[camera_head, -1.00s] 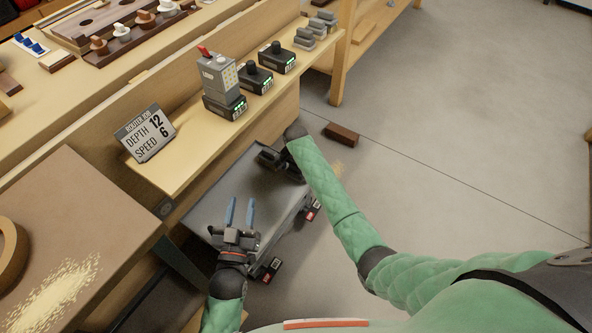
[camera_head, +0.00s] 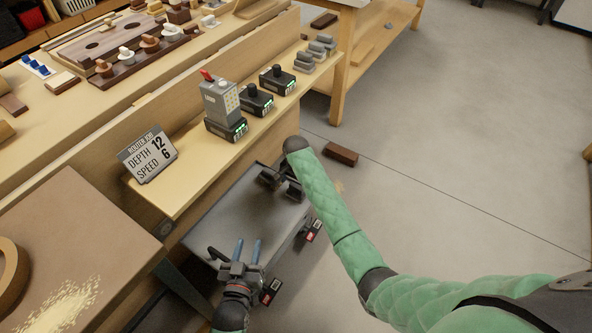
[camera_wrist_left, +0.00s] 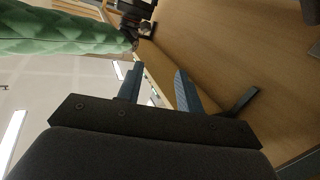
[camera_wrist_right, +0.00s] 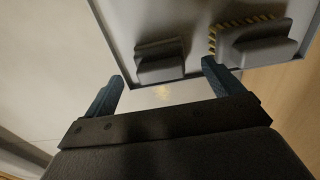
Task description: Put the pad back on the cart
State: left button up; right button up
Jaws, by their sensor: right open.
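The grey-topped cart (camera_head: 235,205) stands low beside the bench. In the right wrist view its grey top (camera_wrist_right: 150,20) carries two dark grey pad-like blocks with raised grips. I cannot tell which one is the task's pad. My right gripper (camera_wrist_right: 163,85) is open and empty, its fingers just short of the cart's edge; my own arm partly hides it in the head view. My left gripper (camera_head: 247,250) is open and empty over the cart's near end.
A bench shelf (camera_head: 195,190) beside the cart holds a sign (camera_head: 148,155), a grey device on a black battery (camera_head: 222,105) and more batteries. A wooden table (camera_head: 80,250) is at lower left. A brown block (camera_head: 341,154) lies on the floor. The right floor is clear.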

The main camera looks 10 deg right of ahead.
aim_at(296, 187)
notch_tip(296, 187, up, 7)
jog(key=shift+r+p, duration=0.1)
jog(key=shift+p, duration=0.5)
pick_arm(q)
jog(key=s+f+g, duration=0.2)
jog(key=s+f, duration=0.1)
jog(key=f, duration=0.4)
jog(key=s+f+g+y, duration=0.1)
jog(key=s+f+g, duration=0.2)
jog(key=f, duration=0.4)
jog(key=shift+s+a+f, duration=0.3)
jog(key=shift+s+a, duration=0.05)
jog(key=shift+s, duration=0.05)
pick_arm(e)
jog(key=shift+r, duration=0.1)
